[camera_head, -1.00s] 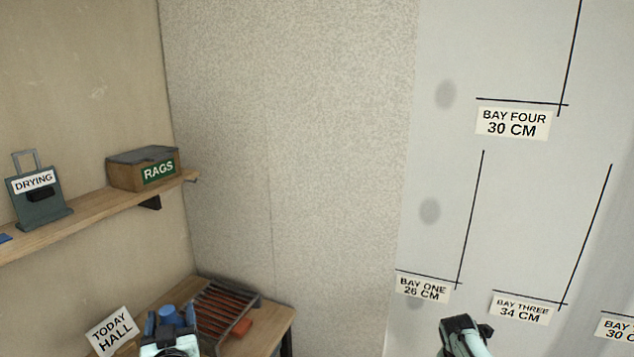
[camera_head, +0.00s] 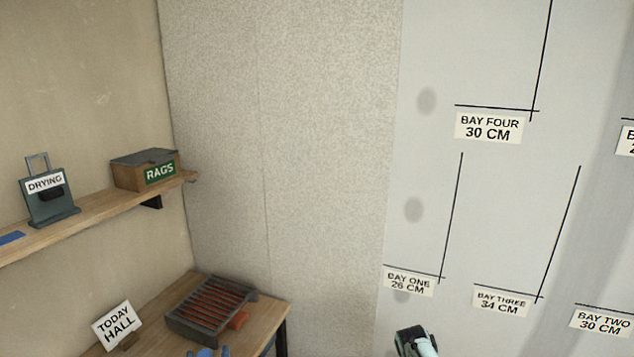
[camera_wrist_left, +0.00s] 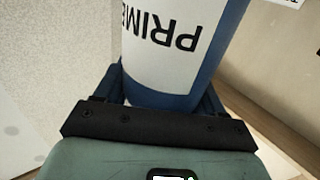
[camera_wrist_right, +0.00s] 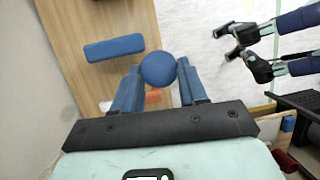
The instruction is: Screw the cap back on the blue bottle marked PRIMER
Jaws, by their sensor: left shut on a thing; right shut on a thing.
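The bottle (camera_wrist_left: 170,55) is blue with a white label on which PRIME can be read, upside down in the left wrist view. It stands between the fingers of my left gripper (camera_wrist_left: 165,95), which is shut on it; its top is out of that view. In the head view only the blue fingertips of my left gripper (camera_head: 207,353) show, at the bottom edge, with blue between them. In the right wrist view a round blue thing, which looks like the cap (camera_wrist_right: 158,69), sits between the fingertips of my right gripper (camera_wrist_right: 160,78), which is shut on it.
A wooden bench (camera_head: 262,318) at lower left bears a slotted rack (camera_head: 212,309), an orange block (camera_head: 239,319) and a TODAY HALL sign (camera_head: 118,325). A shelf (camera_head: 100,212) above holds a RAGS box (camera_head: 146,171) and a DRYING holder (camera_head: 48,195). Bay labels mark the right wall.

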